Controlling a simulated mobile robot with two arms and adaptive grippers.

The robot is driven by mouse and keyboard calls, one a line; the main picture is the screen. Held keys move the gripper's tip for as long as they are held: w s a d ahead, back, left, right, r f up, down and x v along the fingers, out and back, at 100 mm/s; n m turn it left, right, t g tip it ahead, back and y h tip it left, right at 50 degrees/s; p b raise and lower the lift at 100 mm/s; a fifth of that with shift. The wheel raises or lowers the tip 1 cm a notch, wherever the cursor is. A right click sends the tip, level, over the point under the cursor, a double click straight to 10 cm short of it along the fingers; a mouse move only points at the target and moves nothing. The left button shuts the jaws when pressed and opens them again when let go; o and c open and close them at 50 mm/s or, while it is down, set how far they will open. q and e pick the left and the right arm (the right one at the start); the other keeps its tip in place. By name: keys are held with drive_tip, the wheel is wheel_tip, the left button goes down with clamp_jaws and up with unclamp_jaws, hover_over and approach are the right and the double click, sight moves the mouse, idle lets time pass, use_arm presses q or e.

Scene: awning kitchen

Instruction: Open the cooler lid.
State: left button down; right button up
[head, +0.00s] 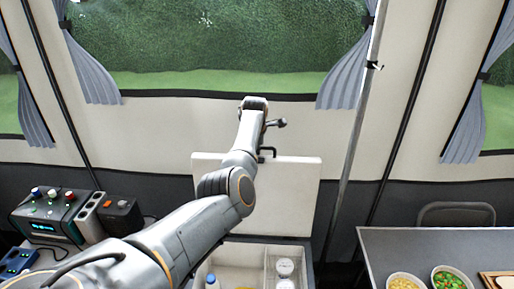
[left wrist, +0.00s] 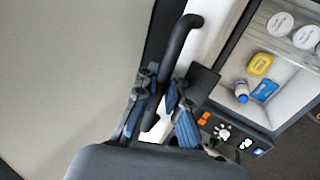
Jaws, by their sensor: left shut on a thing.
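The white cooler lid (head: 290,195) stands raised, nearly upright, at the back of the open cooler (head: 245,252) in the head view. A black handle (head: 268,153) sticks up at its top edge. My left arm reaches over the cooler to the lid's top, and my left gripper (head: 278,123) is mostly hidden behind its own wrist there. In the left wrist view the left gripper (left wrist: 156,112) is shut on the black curved handle (left wrist: 178,45), with a finger on each side. The cooler's inside (left wrist: 245,75) shows at the right. My right gripper is not in view.
White-capped jars (head: 285,268) and a blue-capped bottle (head: 211,280) are inside the cooler. A device with knobs (head: 45,215) stands at left. A grey table (head: 400,245) with food bowls is at right. The tent wall and a pole (head: 350,150) are behind.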

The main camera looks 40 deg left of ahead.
use_arm(q)
drive_tip(key=shift+w+a+r, duration=0.15)
drive_tip(key=shift+w+a, duration=0.15)
drive_tip(key=shift+w, duration=0.2)
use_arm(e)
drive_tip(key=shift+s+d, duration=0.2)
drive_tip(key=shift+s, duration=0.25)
use_arm(q)
drive_tip(key=shift+r, duration=0.15)
drive_tip(key=c, duration=1.7)
unclamp_jaws()
drive_tip(key=shift+s+d, duration=0.1)
drive_tip(key=shift+s, duration=0.05)
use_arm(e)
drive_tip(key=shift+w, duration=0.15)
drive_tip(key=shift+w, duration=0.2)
use_arm(q)
drive_tip(key=v, duration=1.2)
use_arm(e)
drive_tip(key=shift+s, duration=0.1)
